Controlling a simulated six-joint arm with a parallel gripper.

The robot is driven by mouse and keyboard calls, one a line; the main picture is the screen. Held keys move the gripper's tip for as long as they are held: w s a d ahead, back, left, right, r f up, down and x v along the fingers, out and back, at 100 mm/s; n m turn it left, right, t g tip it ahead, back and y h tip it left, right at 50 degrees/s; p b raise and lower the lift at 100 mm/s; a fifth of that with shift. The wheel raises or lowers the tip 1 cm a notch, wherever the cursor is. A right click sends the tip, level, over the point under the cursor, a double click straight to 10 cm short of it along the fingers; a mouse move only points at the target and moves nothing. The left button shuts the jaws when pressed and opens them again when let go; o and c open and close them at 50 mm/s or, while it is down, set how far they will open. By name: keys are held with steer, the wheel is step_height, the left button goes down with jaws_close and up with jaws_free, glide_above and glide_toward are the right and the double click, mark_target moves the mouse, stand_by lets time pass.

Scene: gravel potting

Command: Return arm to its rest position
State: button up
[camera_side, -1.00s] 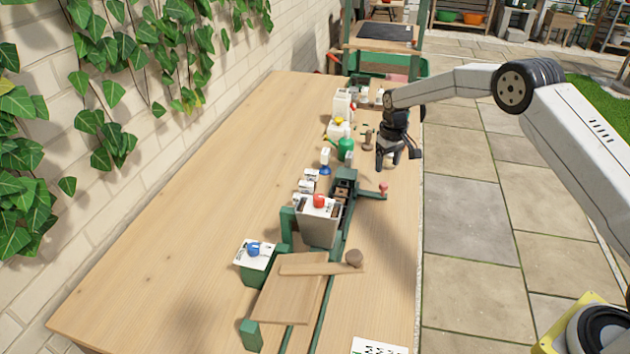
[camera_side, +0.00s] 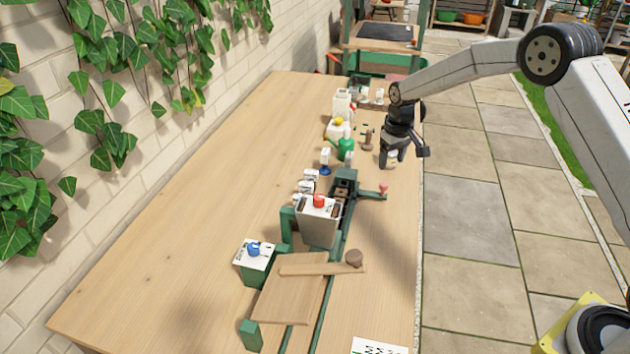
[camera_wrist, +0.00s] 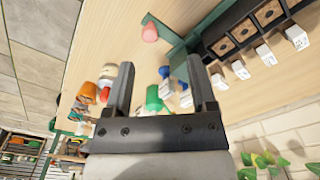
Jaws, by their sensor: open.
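My gripper (camera_side: 395,160) hangs from my arm near the right edge of the wooden table (camera_side: 190,215), toward its far half.
A green fixture with a red-knobbed lever (camera_side: 383,188) and a box with a red button (camera_side: 319,203) stand mid-table. White bottles (camera_side: 342,103) stand at the back. A box with a blue button (camera_side: 254,249) is nearer. The left side of the table is clear.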

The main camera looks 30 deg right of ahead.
steer(key=s+a+r, duration=0.1)
steer(key=s+a, duration=0.1)
steer(key=s, duration=0.7)
steer(key=s+a+r+t, duration=0.1)
steer(key=s+a+r, duration=0.1)
steer(key=s, duration=0.7)
steer(key=s+a+r+t, duration=0.1)
steer(key=s+a+r, duration=0.1)
steer(key=s, duration=0.7)
steer(key=shift+s+a, duration=0.35)
steer(key=shift+a, duration=0.25)
stand_by(0.4)
